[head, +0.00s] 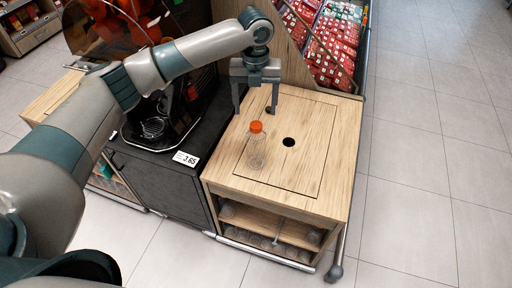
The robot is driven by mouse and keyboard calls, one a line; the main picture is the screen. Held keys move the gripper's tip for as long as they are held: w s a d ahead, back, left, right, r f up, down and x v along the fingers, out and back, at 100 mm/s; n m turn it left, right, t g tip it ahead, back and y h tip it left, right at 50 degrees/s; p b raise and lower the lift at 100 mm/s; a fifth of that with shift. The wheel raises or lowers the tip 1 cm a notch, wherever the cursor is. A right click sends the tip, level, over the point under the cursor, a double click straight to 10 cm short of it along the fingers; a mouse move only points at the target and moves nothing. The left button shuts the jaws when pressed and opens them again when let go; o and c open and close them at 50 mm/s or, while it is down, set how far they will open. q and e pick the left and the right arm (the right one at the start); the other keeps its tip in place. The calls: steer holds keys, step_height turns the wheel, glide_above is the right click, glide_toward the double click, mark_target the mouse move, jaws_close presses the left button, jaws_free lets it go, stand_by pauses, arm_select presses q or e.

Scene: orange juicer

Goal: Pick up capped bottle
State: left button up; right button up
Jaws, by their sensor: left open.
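The capped bottle (257,152) is clear and empty-looking, with an orange cap (256,127). It stands upright on the light wooden cabinet top (325,125), left of a dark round hole. My left gripper (255,112) points downward with its two fingers spread wide. It appears just above or behind the bottle's cap, and nothing is between the fingers. I cannot tell the exact depth gap between fingers and cap. My right gripper is not in the view.
A dark juicer (155,125) stands on a black counter left of the wooden top, with a price sign (186,158) at its front. Shelves below the top hold clear bottles (270,243). Red packages (335,45) fill a bin behind. Floor on the right is clear.

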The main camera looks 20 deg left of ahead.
mark_target(256, 135)
arm_select(q)
steer(key=shift+f, duration=0.2)
step_height(256, 135, down, 11)
steer(key=p, duration=0.4)
steer(key=shift+f, duration=0.45)
steer(key=shift+f+p, duration=0.4)
steer(key=shift+p, duration=0.15)
step_height(256, 135, down, 4)
steer(key=shift+d+r+p, duration=0.1)
steer(key=shift+r+p, duration=0.05)
steer(key=shift+p, duration=0.8)
steer(key=shift+w+f, duration=0.1)
steer(key=shift+f, duration=0.25)
